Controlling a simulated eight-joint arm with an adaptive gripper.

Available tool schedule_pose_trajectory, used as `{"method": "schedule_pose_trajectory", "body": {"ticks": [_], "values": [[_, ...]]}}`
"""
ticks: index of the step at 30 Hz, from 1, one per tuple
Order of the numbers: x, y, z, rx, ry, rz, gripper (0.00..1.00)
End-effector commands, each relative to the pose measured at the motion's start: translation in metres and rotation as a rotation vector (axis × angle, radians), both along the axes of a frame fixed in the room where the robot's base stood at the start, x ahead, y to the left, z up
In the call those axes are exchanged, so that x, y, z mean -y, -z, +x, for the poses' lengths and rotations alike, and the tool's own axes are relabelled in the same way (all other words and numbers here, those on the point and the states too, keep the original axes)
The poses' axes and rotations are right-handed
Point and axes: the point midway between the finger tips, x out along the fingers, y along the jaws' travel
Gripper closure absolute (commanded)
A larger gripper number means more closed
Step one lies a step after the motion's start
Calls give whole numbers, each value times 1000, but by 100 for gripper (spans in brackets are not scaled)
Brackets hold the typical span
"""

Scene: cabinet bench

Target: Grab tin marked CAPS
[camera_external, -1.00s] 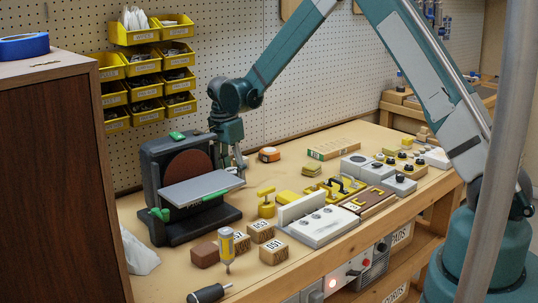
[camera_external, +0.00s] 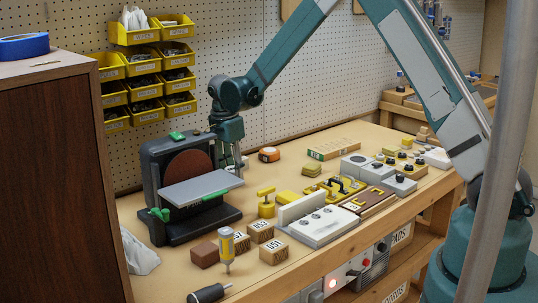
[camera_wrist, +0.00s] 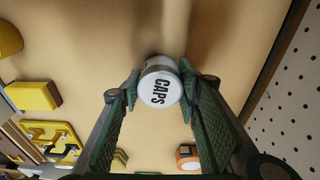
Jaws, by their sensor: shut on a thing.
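The tin marked CAPS (camera_wrist: 160,88) shows its round white lid with black lettering in the wrist view. It sits between the two green ribbed fingers of my gripper (camera_wrist: 160,84), which are shut on its sides. In the external view my gripper (camera_external: 231,158) is low behind the sander's grey table.
A disc sander (camera_external: 185,185) stands close in front of my gripper. Yellow bins (camera_external: 145,88) hang on the pegboard behind. Blocks and fixtures crowd the bench's front; some bench beside the tape is clear.

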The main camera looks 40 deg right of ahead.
Motion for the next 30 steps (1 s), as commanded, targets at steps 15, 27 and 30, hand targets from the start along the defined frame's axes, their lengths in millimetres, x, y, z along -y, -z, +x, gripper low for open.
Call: {"method": "schedule_pose_trajectory", "body": {"ticks": [15, 27, 30], "values": [[0, -74, -1, 0, 0, 0, 80], [0, -110, -14, 0, 0, 0, 80], [0, -110, -25, 0, 0, 0, 80]]}}
